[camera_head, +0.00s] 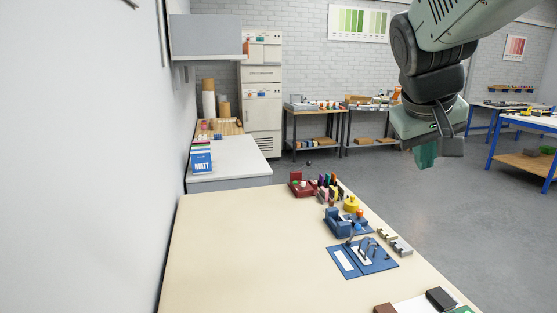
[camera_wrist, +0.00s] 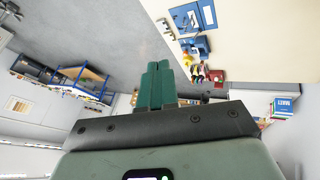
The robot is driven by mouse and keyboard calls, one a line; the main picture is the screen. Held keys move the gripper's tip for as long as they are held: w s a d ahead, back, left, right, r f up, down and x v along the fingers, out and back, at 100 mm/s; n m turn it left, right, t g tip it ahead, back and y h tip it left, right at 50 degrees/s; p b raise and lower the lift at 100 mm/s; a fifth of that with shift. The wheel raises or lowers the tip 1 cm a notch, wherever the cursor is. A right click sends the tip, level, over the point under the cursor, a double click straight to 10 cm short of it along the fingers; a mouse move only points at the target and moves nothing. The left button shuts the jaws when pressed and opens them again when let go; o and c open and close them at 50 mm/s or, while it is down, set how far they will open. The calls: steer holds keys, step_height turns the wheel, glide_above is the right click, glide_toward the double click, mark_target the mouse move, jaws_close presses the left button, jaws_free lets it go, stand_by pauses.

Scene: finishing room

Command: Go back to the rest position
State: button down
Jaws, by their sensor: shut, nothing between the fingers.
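My gripper (camera_head: 426,155) hangs at the upper right in the head view, over the grey floor and well above and beyond the table's right edge. Its green fingers also show in the wrist view (camera_wrist: 157,82), lying side by side and shut with nothing between them. No object is in contact with the fingers. The pale table (camera_head: 240,245) fills the lower middle of the head view, with its items apart from my gripper.
Along the table's right side stand a dark red holder (camera_head: 300,187), a blue holder (camera_head: 343,224), a blue board with wire hooks (camera_head: 361,262) and a black block (camera_head: 441,299). The table's left part is bare. A blue-framed bench (camera_head: 524,162) stands at right. A wall runs along the left.

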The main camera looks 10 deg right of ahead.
steer(key=s+a+r+n+t+y, duration=0.1)
steer(key=s+a+n+t+y, duration=0.15)
steer(key=a, duration=0.85)
steer(key=s+a+n+t+y, duration=0.1)
steer(key=s+a+n+y, duration=0.2)
steer(key=a, duration=0.8)
steer(key=s+a+f+m+g, duration=0.2)
steer(key=s+f, duration=0.4)
steer(key=shift+a+f, duration=0.2)
steer(key=shift+a, duration=0.05)
steer(key=shift+w, duration=0.1)
